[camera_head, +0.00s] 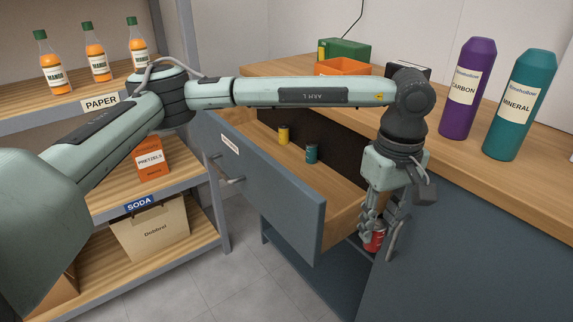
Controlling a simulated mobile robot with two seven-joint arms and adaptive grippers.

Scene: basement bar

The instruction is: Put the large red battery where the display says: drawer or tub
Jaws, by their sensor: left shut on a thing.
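The large red battery (375,239) is held low in my left gripper (378,236), whose fingers close around it and hide part of it. Gripper and battery appear at the right side wall of the open drawer (275,190); I cannot tell whether they are over it or beside it. Inside the drawer stand a yellow battery (284,134) and a teal battery (311,153), apart from each other. An orange tub (343,67) sits on the counter behind my left arm. A dark-framed panel (411,67), perhaps the display, is mostly hidden by my arm, its text unreadable. My right gripper is out of view.
A purple CARBON bottle (467,90) and a teal MINERAL bottle (519,105) stand on the wooden counter (455,158). A green box (345,49) is behind the tub. Shelves at left hold mango bottles (96,64), pretzels (152,158) and a paper bag (150,236).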

